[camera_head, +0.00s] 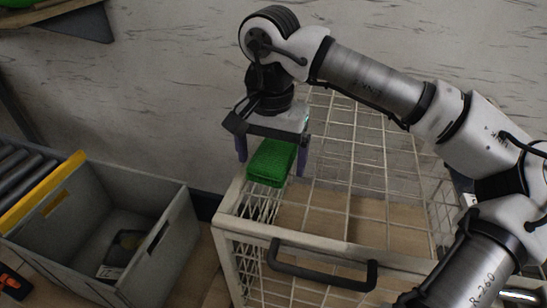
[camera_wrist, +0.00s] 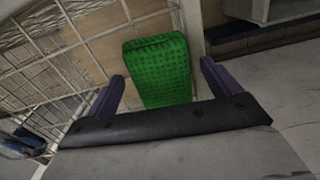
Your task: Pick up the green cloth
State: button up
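The green cloth (camera_head: 271,161) is a folded, block-like bundle at the back left corner of the white wire basket (camera_head: 232,226) in the head view. In the wrist view the green cloth (camera_wrist: 158,72) lies ahead of my gripper, between the lines of its two fingers. My gripper (camera_head: 270,160) points down over the cloth, with one finger to each side of it in the head view. The fingers (camera_wrist: 163,80) are wide apart, with a visible gap to the cloth on both sides. Whether anything supports the cloth from below is hard to see.
The wire basket has a black handle (camera_head: 320,270) at its front and a brown bottom. A grey bin (camera_head: 170,240) with a yellow edge stands to the left, with a dark item (camera_head: 124,246) inside. A roller conveyor (camera_head: 18,172) is at the far left. A pale wall is behind.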

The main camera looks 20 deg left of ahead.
aim_at(271, 159)
jog(key=c, duration=1)
jog(key=shift+r, duration=0.15)
jog(key=shift+c, duration=0.2)
notch_tip(271, 159, up, 20)
jog(key=p, duration=0.2)
jog(key=shift+s+f, duration=0.1)
jog(key=shift+f, duration=0.1)
